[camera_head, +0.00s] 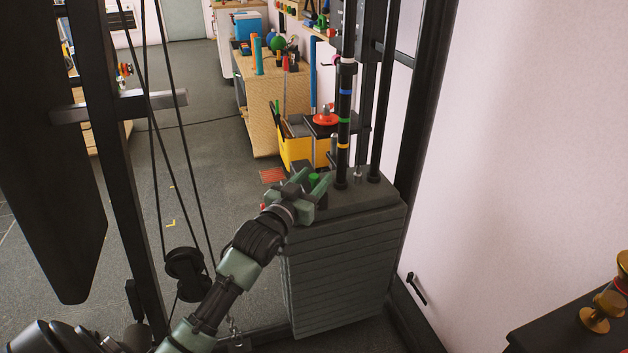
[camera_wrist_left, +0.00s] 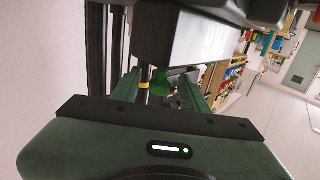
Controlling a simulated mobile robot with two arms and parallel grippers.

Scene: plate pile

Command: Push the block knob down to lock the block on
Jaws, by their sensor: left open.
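A small green knob (camera_head: 314,178) stands near the left edge of the top of the dark weight stack (camera_head: 345,262). My left gripper (camera_head: 310,182) is open at the knob, with one green finger on each side of it. The left wrist view shows the green knob (camera_wrist_left: 159,84) between the two fingers, beside a dark block (camera_wrist_left: 195,35). I cannot tell whether the fingers touch the knob, or how far down it sits. Its lower part is hidden. My right gripper is not in view.
Vertical dark rods (camera_head: 345,130) with coloured bands rise from the stack. A yellow bin (camera_head: 296,153) and a red round knob (camera_head: 326,117) stand behind it. Black cables and a pulley (camera_head: 185,272) hang left of the stack. A white wall closes off the right.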

